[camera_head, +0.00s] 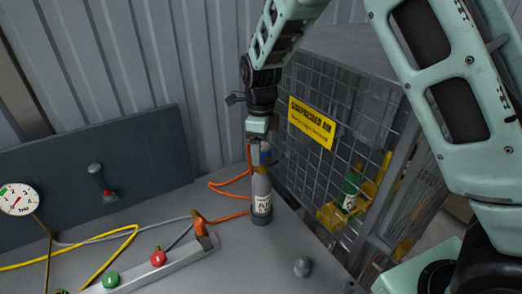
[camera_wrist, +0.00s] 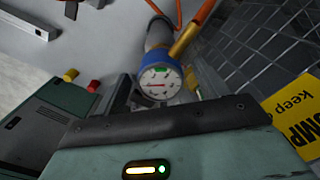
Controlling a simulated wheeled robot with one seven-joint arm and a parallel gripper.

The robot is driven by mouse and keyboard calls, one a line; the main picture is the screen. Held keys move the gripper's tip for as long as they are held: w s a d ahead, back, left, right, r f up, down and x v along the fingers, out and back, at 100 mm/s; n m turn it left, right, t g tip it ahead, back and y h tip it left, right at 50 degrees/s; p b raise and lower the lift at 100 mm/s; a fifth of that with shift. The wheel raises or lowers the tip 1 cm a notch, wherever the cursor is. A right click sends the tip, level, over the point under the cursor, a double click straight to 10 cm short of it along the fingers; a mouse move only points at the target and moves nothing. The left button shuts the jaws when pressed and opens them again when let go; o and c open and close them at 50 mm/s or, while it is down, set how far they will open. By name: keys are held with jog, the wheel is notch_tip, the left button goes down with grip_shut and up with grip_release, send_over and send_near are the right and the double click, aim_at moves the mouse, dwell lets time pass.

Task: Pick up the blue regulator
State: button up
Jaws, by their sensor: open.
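The blue regulator (camera_head: 266,156) sits on top of an upright grey cylinder (camera_head: 262,190) with a dark base, standing on the grey bench. In the wrist view the regulator shows as a blue body (camera_wrist: 152,57) with a round white-faced gauge (camera_wrist: 158,84) facing the camera. My gripper (camera_head: 260,147) is open, pointing down right at the regulator and partly hiding it. In the wrist view the gauge lies just beyond the gripper's dark front edge, between the finger parts. I cannot tell whether the fingers touch it.
A wire-mesh cage (camera_head: 335,115) with a yellow sign (camera_head: 311,123) stands close on the right. An orange hose (camera_head: 232,182) runs left from the cylinder. A back panel (camera_head: 140,165) stands left.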

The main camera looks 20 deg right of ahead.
jog(key=shift+f, duration=1.15)
jog(key=c, duration=1.1)
jog(key=shift+r, duration=0.1)
notch_tip(320, 180, up, 10)
jog(key=shift+f+b, duration=0.1)
jog(key=shift+b, duration=1.05)
